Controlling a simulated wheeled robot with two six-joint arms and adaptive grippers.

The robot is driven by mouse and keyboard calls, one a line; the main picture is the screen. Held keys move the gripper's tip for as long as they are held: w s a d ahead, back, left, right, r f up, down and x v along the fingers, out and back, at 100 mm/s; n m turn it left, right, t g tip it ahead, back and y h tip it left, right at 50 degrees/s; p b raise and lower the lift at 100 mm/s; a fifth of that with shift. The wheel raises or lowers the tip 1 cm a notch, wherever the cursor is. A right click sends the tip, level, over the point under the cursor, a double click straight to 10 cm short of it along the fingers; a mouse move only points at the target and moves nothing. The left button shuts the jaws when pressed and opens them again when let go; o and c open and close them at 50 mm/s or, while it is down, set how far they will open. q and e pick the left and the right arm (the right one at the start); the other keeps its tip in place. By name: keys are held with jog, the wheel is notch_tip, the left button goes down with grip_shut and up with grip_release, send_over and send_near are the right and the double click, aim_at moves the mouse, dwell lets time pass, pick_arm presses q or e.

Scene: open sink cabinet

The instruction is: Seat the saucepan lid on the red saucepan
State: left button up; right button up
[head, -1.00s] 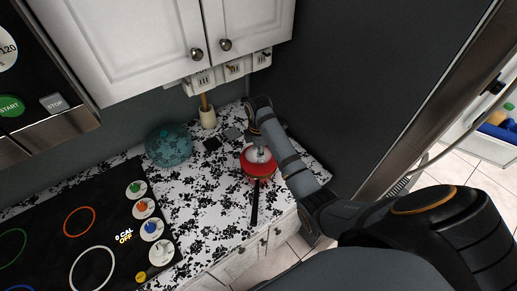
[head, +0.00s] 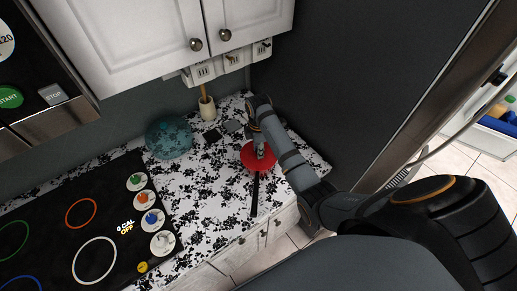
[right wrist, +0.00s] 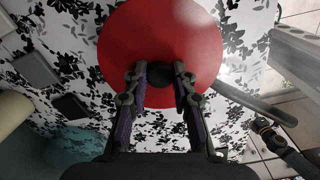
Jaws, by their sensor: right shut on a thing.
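The saucepan lid (head: 250,160) is a red disc over the red saucepan on the patterned counter. The lid (right wrist: 200,40) fills the upper middle of the right wrist view. The saucepan shows mainly by its long black handle (head: 255,195), also seen in the right wrist view (right wrist: 243,99). The lid hides the pan's opening, and I cannot tell if a gap is left between them. My right gripper (right wrist: 160,76) is shut on the lid's dark knob, above the lid's middle. It also shows in the head view (head: 259,147). My left gripper is not in view.
A teal glass bowl (head: 168,140) and a cream utensil holder (head: 207,108) stand left of the pan. The black cooktop (head: 110,225) lies further left. White cabinets (head: 150,30) hang above. A dark wall (head: 370,80) stands on the right.

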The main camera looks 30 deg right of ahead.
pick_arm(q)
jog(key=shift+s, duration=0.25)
pick_arm(e)
jog(key=o, duration=1)
jog(key=shift+r, duration=0.1)
notch_tip(320, 180, up, 7)
jog(key=shift+r, duration=0.1)
